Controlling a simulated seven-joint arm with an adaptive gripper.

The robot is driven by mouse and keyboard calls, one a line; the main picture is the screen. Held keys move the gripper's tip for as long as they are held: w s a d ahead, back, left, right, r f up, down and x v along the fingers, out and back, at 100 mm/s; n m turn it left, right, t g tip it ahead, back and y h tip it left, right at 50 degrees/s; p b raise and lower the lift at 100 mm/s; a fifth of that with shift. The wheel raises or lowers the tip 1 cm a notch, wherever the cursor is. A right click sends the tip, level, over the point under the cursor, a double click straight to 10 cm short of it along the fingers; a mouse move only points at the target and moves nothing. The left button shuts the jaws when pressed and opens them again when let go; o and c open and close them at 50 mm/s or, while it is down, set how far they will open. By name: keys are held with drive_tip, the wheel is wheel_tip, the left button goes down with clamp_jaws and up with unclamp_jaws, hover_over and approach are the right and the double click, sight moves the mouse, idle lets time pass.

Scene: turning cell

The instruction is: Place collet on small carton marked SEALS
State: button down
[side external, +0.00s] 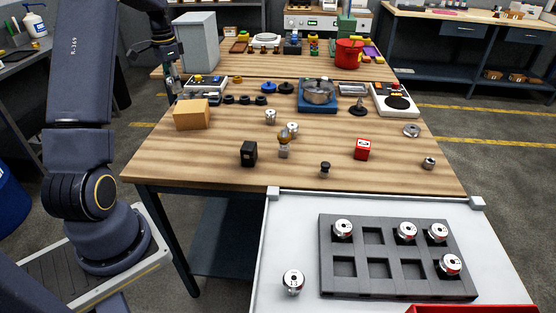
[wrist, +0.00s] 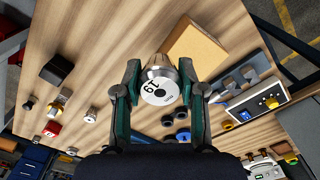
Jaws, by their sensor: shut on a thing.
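My gripper (wrist: 160,76) is shut on a silver collet (wrist: 158,92) with a white end face that seems to read 19. In the side external view my gripper (side external: 174,84) hangs near the table's left edge, above and behind the carton; the collet cannot be made out there. The small brown carton (side external: 192,115) stands at the left of the wooden table. In the wrist view the carton (wrist: 200,46) lies beyond the held collet, partly hidden by it and a finger. No SEALS marking is readable in either view.
A grey tray (side external: 325,270) holds several collets, and another collet (side external: 293,282) stands beside it. A black block (side external: 249,153), a red block (side external: 362,149) and small metal parts stand on the table. A grey box (side external: 197,42) rises behind the carton. Free wood lies in front of the carton.

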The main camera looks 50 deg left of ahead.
hover_over(188, 110)
drive_tip(key=f, duration=0.5)
drive_tip(key=shift+s+d+f, duration=0.15)
drive_tip(key=shift+s+f, duration=0.05)
drive_tip(key=shift+f, duration=0.05)
drive_tip(key=shift+w+f, duration=0.15)
drive_tip(key=shift+f, duration=1.6)
drive_tip(key=shift+f, duration=0.1)
drive_tip(key=c, duration=0.7)
unclamp_jaws()
drive_tip(key=shift+f, duration=0.1)
